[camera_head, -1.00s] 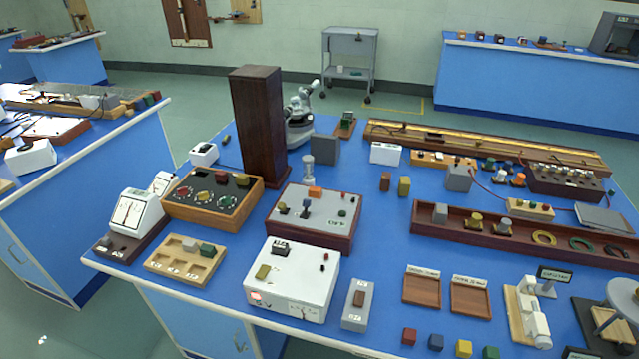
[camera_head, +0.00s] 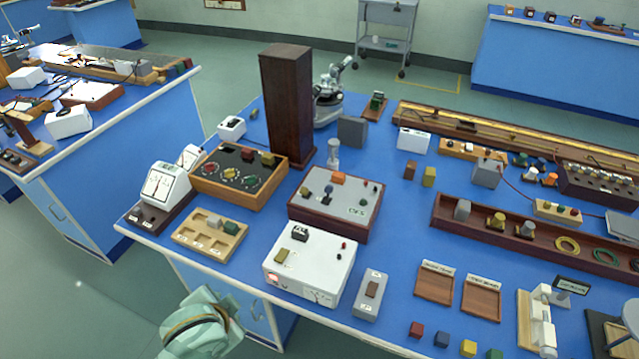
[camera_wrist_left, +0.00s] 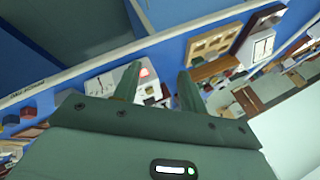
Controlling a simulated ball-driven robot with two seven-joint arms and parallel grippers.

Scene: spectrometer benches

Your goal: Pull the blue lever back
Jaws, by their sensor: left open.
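A small blue lever (camera_head: 328,190) stands upright on the grey top of a dark red box (camera_head: 335,222) in the middle of the near bench. An orange knob (camera_head: 338,178) is just behind it. My left arm shows at the bottom left of the head view, low in front of the bench edge and well short of the lever. In the left wrist view my left gripper (camera_wrist_left: 158,85) is open, with nothing held between its fingers. A white instrument box (camera_wrist_left: 150,88) shows beyond the fingers. I cannot pick out the blue lever in that view. My right gripper is not in view.
A white box with switches (camera_head: 310,265) stands between the bench's front edge and the dark red box. A black-topped box (camera_head: 240,177) is to its left. A tall dark wooden column (camera_head: 287,105) rises behind.

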